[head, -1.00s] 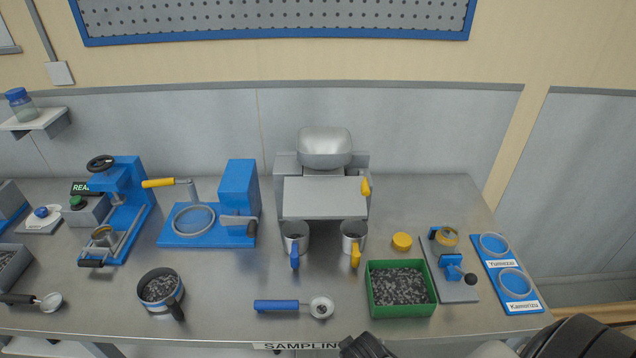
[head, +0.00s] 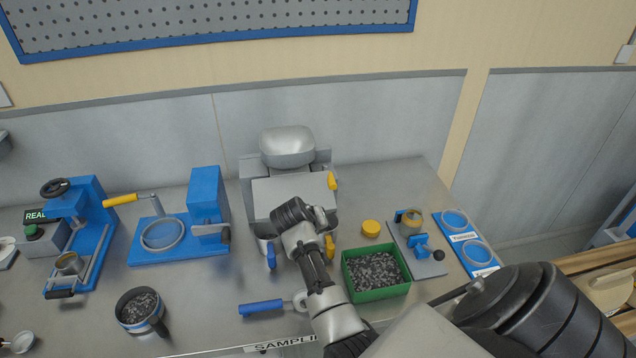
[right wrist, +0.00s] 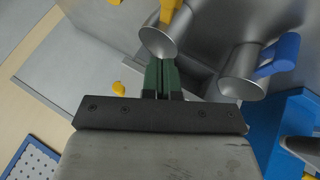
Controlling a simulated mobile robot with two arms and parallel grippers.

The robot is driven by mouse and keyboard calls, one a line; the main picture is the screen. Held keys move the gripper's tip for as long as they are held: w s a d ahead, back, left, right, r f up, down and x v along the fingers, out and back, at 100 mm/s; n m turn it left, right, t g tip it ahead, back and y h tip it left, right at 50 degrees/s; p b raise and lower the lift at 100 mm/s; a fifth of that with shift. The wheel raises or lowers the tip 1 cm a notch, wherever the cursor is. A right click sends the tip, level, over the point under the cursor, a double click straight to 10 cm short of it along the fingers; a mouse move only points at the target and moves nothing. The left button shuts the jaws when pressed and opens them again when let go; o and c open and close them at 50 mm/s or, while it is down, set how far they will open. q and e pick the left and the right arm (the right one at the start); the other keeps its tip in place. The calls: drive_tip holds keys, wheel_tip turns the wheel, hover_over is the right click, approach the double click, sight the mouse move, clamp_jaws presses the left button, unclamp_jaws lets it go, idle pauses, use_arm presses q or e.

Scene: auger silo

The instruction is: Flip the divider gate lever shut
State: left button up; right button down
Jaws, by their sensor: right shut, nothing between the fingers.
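The grey divider box (head: 290,196) stands at the back of the bench, with a yellow lever (head: 332,180) on its right side. A small yellow piece, which looks like this lever, shows in the right wrist view (right wrist: 117,87). My right gripper (head: 305,213) is in front of the box, below and left of the lever and apart from it. Its green fingers are together and empty in the right wrist view (right wrist: 161,77). A blue-handled cup (right wrist: 240,75) and a yellow-handled cup (right wrist: 158,42) stand by the fingers; my arm partly hides them in the head view. My left gripper is out of view.
A green tray of dark granules (head: 376,293) and a yellow lid (head: 371,228) lie right of my arm. A blue-handled scoop (head: 262,308) lies in front. A blue stand with a sieve (head: 205,200) is at the left.

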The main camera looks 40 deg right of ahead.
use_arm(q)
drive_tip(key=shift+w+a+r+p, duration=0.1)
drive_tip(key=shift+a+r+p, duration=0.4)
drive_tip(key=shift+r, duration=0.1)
use_arm(e)
drive_tip(key=w+r+m+g, duration=0.1)
drive_tip(key=w+r+m, duration=0.1)
drive_tip(key=w+r, duration=0.8)
drive_tip(key=shift+d+r, duration=0.25)
drive_tip(key=shift+r, duration=0.45)
drive_tip(key=shift+f, duration=0.1)
